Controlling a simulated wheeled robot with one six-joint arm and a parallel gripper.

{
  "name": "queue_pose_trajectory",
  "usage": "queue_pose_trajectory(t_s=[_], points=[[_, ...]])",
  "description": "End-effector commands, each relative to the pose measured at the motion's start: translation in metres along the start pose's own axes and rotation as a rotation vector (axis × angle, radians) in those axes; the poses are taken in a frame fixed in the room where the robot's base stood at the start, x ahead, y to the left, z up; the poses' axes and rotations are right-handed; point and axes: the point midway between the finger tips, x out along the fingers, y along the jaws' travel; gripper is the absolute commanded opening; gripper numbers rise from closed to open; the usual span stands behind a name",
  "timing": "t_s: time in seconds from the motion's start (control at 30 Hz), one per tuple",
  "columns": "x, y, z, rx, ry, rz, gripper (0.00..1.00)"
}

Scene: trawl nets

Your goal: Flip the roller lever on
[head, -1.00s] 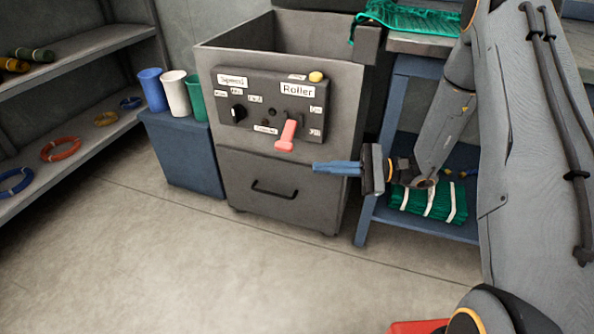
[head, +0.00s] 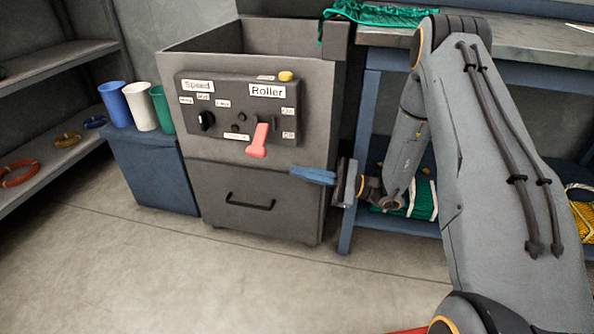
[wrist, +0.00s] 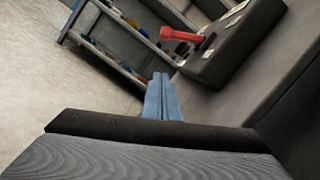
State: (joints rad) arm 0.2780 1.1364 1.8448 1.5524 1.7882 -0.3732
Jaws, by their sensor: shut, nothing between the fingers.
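The roller lever (head: 258,140) is a red handle on the dark control panel (head: 224,124) of a grey cabinet, under a "Roller" label. It points downward in the head view. The lever also shows in the wrist view (wrist: 182,35), above and to the right of the fingertips and apart from them. My gripper (head: 294,172) has blue fingers, shut and empty, to the right of and below the lever, in front of the cabinet. Its shut fingers also show in the wrist view (wrist: 160,76).
A black knob (head: 206,120) under a "Speed" label and a yellow button (head: 286,76) share the panel. The drawer handle (head: 250,202) is below. A blue bin (head: 152,170) with cups stands left. A blue-framed workbench (head: 372,110) stands right. The floor in front is clear.

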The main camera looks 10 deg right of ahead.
Motion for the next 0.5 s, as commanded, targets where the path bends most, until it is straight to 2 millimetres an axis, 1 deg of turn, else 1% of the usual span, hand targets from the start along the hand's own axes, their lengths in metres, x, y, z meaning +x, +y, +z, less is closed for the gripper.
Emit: queue_pose_trajectory(t_s=[0.03, 0.4, 0.5], points=[[0.011, 0.001, -0.001, 0.0, -0.002, 0.004, 0.0], [0.083, 0.002, -0.001, -0.001, -0.003, 0.004, 0.0], [0.083, 0.0, 0.014, -0.002, 0.0, 0.0, 0.0]])
